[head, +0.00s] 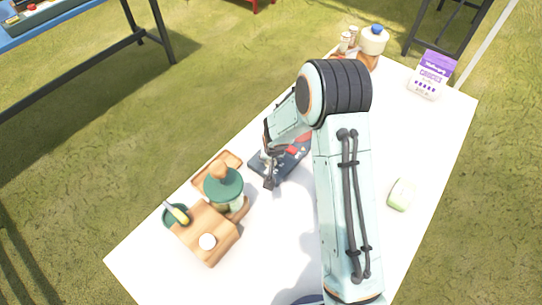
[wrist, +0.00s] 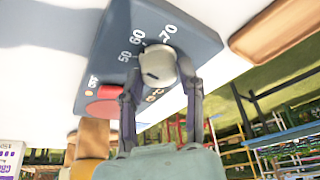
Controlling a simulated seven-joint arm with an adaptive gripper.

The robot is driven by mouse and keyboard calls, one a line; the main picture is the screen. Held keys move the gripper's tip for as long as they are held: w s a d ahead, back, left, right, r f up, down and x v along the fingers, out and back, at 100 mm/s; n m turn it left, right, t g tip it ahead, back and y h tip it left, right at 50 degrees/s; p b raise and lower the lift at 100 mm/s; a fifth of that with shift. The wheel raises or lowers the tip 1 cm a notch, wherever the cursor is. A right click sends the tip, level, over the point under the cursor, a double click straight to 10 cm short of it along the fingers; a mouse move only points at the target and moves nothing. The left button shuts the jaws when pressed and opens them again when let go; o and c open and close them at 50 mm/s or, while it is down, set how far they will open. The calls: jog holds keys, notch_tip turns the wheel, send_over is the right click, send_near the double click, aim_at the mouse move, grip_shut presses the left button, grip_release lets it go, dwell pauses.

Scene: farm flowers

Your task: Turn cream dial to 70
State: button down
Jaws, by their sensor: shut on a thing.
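The cream dial (wrist: 157,64) sits on a dark blue-grey panel (wrist: 112,40) in the wrist view. The numbers 50, 60 and 70 are printed on the panel around it. My gripper (wrist: 160,80) is shut on the dial, with one finger on each side. I cannot tell which number the dial points to. In the head view the panel (head: 257,167) lies on the white table, partly under my gripper (head: 269,172). The dial is hidden there by my gripper and arm.
A red round part (wrist: 103,108) is on the panel beside the dial. A wooden tray (head: 205,168), a green-lidded jar (head: 223,185) and a wooden board (head: 217,250) stand left of the panel. A pale green block (head: 402,194) and a purple-white carton (head: 432,75) are at right. The table's right side is mostly clear.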

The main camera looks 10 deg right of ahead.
jog(key=shift+m+h, duration=0.4)
jog(key=shift+m, duration=0.7)
jog(key=c, duration=0.7)
grip_release()
jog(key=v, duration=1.2)
jog(key=shift+w+a, duration=0.1)
jog(key=shift+a, duration=0.05)
